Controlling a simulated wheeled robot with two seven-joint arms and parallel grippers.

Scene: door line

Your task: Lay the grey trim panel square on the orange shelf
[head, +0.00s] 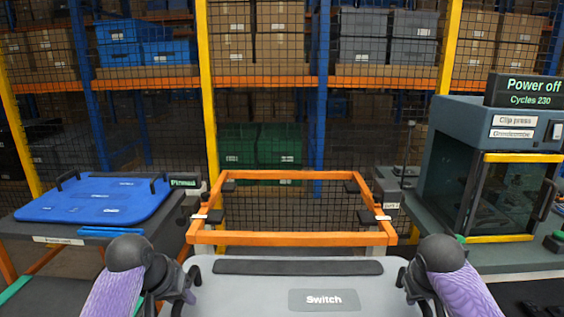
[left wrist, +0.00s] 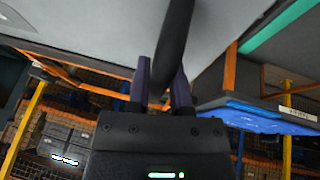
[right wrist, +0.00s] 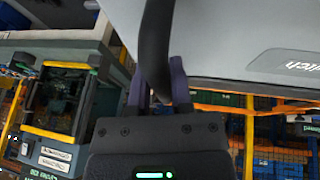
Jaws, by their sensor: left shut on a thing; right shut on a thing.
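The grey trim panel (head: 245,292) is at the bottom middle of the head view, with a dark strip along its far edge and a "Switch" label. It is in front of the orange shelf (head: 275,239), an open rectangular frame with dark corner pads. My left gripper (head: 180,289) is shut on a dark handle at the panel's left side; the left wrist view shows the fingers (left wrist: 162,85) around it. My right gripper (head: 412,283) is shut on the handle at the right side; its fingers (right wrist: 158,82) show in the right wrist view. The panel's near edge is out of view.
A table at left holds a blue panel (head: 95,198) with dark handles. At right a clip press (head: 490,165) with a yellow-edged door stands on a grey bench; its sign reads "Power off". A mesh fence with yellow posts (head: 207,90) stands behind the shelf.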

